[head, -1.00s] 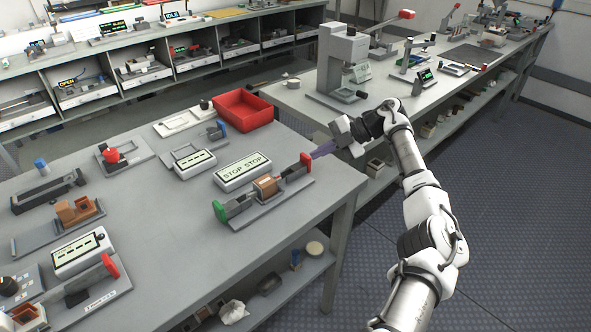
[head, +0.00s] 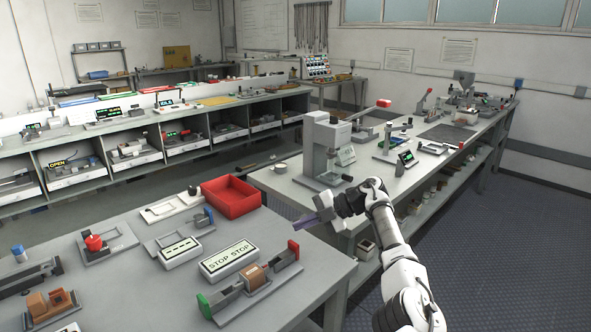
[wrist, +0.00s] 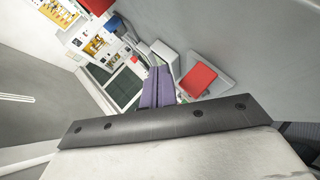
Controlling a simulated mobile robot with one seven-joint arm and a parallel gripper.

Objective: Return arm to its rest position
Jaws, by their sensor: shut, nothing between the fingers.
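My gripper (head: 305,225) is in the head view, above the right edge of the near grey table (head: 325,272). Its purple fingers point left and are shut with nothing between them. The fingers also show close together in the wrist view (wrist: 157,88). The fixture with green and red ends (head: 252,280) lies on the table below and left of my gripper, apart from it. It carries a copper-brown block at its middle. My white arm comes up from the lower right of the head view.
A white box marked STOP STOP (head: 229,260) and a red tray (head: 232,197) are on the near table. A grey press (head: 322,150) stands on the bench behind my gripper. Shelves (head: 120,160) line the far left. The floor at right (head: 500,260) is clear.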

